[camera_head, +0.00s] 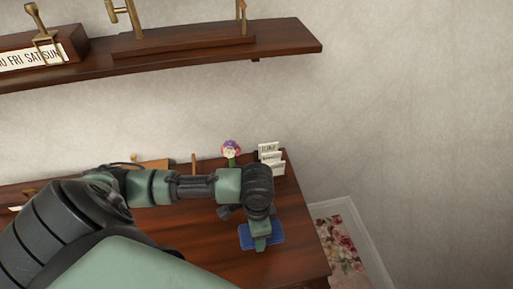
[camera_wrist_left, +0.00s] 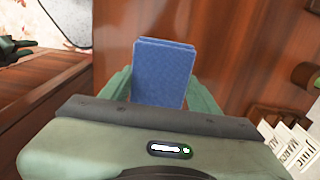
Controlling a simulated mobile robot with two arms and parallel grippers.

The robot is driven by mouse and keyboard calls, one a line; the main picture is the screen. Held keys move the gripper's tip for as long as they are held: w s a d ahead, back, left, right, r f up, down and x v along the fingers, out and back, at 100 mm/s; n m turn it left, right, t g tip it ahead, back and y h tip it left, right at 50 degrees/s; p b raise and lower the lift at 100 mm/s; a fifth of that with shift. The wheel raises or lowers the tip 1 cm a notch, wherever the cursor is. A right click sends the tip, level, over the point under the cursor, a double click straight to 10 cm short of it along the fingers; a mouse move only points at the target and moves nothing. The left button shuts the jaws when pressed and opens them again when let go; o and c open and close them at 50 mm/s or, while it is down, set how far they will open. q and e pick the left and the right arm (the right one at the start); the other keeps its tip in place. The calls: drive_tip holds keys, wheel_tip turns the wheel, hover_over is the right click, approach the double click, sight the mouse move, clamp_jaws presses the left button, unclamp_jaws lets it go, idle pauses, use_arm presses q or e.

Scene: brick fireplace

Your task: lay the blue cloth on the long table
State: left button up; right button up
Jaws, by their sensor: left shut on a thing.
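The blue cloth (camera_head: 276,235) is a small folded rectangle over the right end of the dark wooden long table (camera_head: 205,252) in the head view. My left gripper (camera_head: 261,242) points down and is shut on the cloth. In the left wrist view the blue cloth (camera_wrist_left: 163,72) sits between the two green fingers of my left gripper (camera_wrist_left: 160,92). Whether the cloth touches the tabletop cannot be told. My arm hides part of the table.
A card holder (camera_head: 270,158) and a small purple-topped figure (camera_head: 231,152) stand at the table's back edge. A wooden shelf (camera_head: 170,58) with brass pieces hangs above. A floral rug (camera_head: 343,240) lies past the right edge. Bare tabletop surrounds the cloth.

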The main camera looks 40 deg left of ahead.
use_arm(q)
wheel_tip(320, 180, down, 8)
drive_tip(key=shift+r, duration=0.15)
idle(0.4)
drive_tip(key=o, duration=1.6)
drive_tip(key=shift+r, duration=0.1)
wheel_tip(320, 180, up, 12)
